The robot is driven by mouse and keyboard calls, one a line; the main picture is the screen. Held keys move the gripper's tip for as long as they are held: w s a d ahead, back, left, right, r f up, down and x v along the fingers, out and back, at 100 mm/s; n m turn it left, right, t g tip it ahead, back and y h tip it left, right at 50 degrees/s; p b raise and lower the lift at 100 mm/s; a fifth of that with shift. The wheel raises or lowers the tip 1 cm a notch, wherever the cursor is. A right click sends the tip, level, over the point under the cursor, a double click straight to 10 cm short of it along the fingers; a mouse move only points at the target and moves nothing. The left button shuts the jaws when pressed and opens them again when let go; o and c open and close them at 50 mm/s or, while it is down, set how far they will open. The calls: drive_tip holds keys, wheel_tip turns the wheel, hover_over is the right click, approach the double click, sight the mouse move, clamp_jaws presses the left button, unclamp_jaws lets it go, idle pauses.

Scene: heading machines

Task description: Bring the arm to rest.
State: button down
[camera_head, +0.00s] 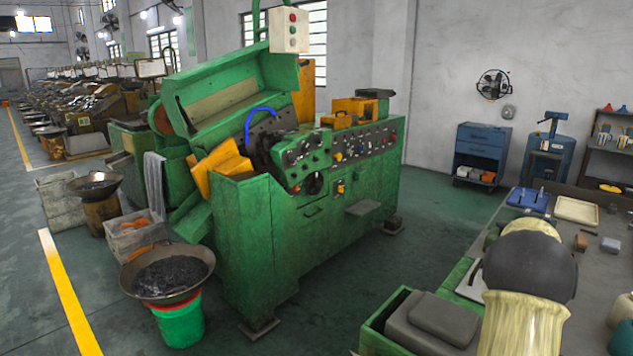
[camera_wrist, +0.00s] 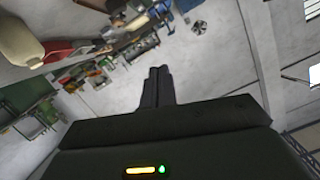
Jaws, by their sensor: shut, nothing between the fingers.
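My gripper (camera_wrist: 158,72) shows in the wrist view with its two dark fingers together, shut and empty. It points out into the room, and nothing is near the fingertips. In the head view part of my arm (camera_head: 528,265), cream with a dark grey joint, rises at the lower right in front of the workbench (camera_head: 603,235). My gripper is not seen in the head view.
A green heading machine (camera_head: 330,225) with its lid raised stands at the centre. A wok of dark metal parts (camera_head: 167,277) sits on a green bucket (camera_head: 180,320). A blue tray (camera_head: 528,200) and a cream tray (camera_head: 577,210) lie on the bench.

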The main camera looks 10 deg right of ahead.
drive_tip(key=s+a+f+n+y+b, duration=0.1)
drive_tip(key=a+f, duration=0.4)
drive_tip(key=a, duration=0.5)
drive_tip(key=s+a+f+n+g+y+b, duration=0.1)
drive_tip(key=a+f+n+y+b, duration=0.1)
drive_tip(key=a, duration=0.9)
drive_tip(key=s+a+f+n+g+y+b, duration=0.1)
drive_tip(key=a+f+n+y+b, duration=0.1)
drive_tip(key=a+f, duration=0.6)
drive_tip(key=shift+s+a+f+n+y+b, duration=0.2)
drive_tip(key=shift+a+n+y, duration=0.1)
drive_tip(key=shift+a+y, duration=0.4)
drive_tip(key=shift+s+a+f+n+y+b, duration=0.15)
drive_tip(key=shift+a+n+y, duration=0.15)
drive_tip(key=shift+a+y, duration=0.35)
drive_tip(key=s+a+f+n+g+y+b, duration=0.25)
drive_tip(key=s+a+f, duration=0.35)
drive_tip(key=s+a, duration=0.45)
drive_tip(key=s+a+f+n+g+y+b, duration=0.1)
drive_tip(key=s+a+f+n+g+b, duration=0.25)
drive_tip(key=s+a, duration=0.65)
wheel_tip(320, 180, up, 12)
drive_tip(key=p, duration=1.5)
drive_tip(key=shift+s+d+r+n+p, duration=0.2)
drive_tip(key=shift+d+n+p, duration=0.1)
drive_tip(key=shift+d+n, duration=0.1)
drive_tip(key=shift+f, duration=0.1)
